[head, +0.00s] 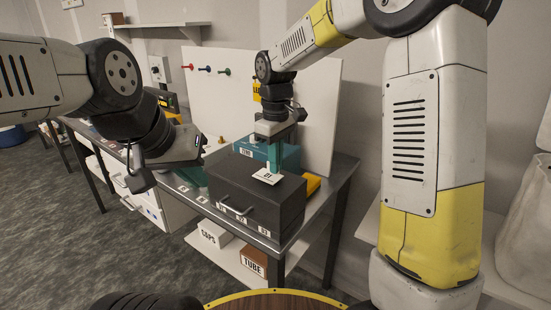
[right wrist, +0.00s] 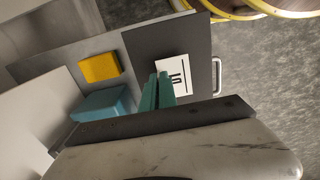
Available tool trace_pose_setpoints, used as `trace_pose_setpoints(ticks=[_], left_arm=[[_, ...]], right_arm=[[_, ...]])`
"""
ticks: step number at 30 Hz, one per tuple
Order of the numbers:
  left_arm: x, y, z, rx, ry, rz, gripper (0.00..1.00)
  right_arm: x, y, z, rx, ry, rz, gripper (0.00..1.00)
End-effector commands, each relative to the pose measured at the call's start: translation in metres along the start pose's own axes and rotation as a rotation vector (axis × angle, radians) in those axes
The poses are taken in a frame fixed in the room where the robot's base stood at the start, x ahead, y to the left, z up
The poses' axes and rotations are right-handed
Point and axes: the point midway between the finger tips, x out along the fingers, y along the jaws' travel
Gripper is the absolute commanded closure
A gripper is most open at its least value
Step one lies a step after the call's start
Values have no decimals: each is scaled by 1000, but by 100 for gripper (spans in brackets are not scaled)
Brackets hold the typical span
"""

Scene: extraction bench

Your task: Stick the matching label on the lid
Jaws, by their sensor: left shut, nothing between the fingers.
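A dark grey box with a flat lid (head: 285,187) and a handle stands on the bench; the lid also fills the middle of the right wrist view (right wrist: 155,42). A white label (head: 266,177) with dark print is at the lid's top, and shows in the right wrist view (right wrist: 178,72). My right gripper (head: 270,168) points down over the lid, its teal fingers close together on the label's edge. Whether the label touches the lid is hard to tell. My left gripper (head: 198,148) is shut and empty, left of the box and apart from it.
A teal box (head: 283,155) stands behind the dark box, and a yellow block (head: 312,184) lies beside it. More small white labels (head: 202,199) lie along the bench's front edge. A white panel (head: 315,105) rises behind. CAPS (head: 209,235) and TUBE (head: 253,263) boxes sit on the lower shelf.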

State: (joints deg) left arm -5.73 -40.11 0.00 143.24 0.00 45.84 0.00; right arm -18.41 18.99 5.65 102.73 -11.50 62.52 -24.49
Motion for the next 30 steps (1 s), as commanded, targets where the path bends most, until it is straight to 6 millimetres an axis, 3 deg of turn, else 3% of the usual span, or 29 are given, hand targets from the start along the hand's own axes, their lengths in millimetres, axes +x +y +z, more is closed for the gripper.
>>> trace_pose_setpoints(ticks=[30], left_arm=[[0, 0, 0, 0, 0, 0, 100]], right_arm=[[10, 0, 0, 0, 0, 0, 100]])
